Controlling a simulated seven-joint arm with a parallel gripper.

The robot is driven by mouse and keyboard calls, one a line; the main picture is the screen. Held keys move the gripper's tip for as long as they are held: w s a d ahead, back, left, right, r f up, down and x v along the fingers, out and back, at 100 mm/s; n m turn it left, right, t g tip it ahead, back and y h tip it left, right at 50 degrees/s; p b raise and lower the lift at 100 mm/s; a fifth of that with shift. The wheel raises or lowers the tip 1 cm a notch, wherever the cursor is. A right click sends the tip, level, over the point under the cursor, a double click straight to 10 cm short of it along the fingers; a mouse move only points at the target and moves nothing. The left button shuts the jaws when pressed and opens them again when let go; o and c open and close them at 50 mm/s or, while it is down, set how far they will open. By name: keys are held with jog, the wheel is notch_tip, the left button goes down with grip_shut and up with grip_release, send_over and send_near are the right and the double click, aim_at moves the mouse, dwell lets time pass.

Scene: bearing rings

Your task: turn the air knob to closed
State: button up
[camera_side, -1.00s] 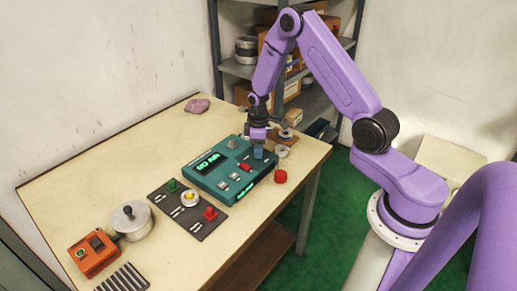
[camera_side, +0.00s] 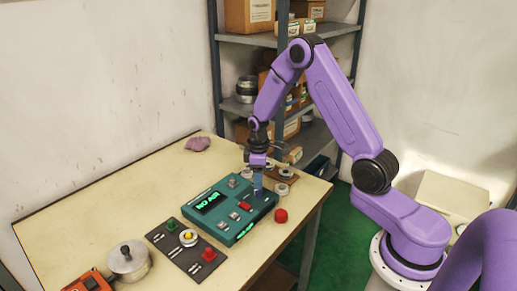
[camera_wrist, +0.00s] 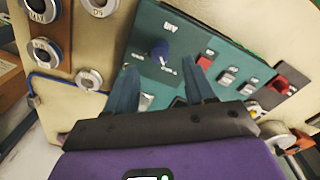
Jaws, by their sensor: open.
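The air knob (camera_wrist: 160,50) is a dark blue knob on a teal panel (camera_wrist: 205,43), beside the AIR label, in the wrist view. Small position marks sit by it, too blurred to read. My gripper (camera_wrist: 161,72) is open, its two blue-grey fingers apart, with the knob showing between and just beyond the tips. I see no clear contact with the knob. The panel's green display (camera_side: 208,201) reads NO AIR.
Bearing rings (camera_side: 286,173) lie behind my gripper. A dark plate (camera_side: 190,250) with green, yellow and red controls lies at the panel's left. A metal pot (camera_side: 128,262) is at front left. The table's back left is mostly clear.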

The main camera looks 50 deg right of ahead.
aim_at(259, 191)
notch_tip(259, 191, up, 12)
jog(key=shift+s+a+r, duration=0.15)
jog(key=shift+a+r, duration=0.05)
dwell(0.4)
jog(key=s+a+r+n, duration=0.3)
jog(key=s+a+r, duration=0.1)
jog(key=s+a, duration=0.95)
jog(key=s+a+n, duration=0.2)
jog(key=s, duration=1.6)
jog(key=shift+s+n+y, duration=0.15)
jog(key=shift+n+y, duration=0.15)
jog(key=shift+y, duration=0.1)
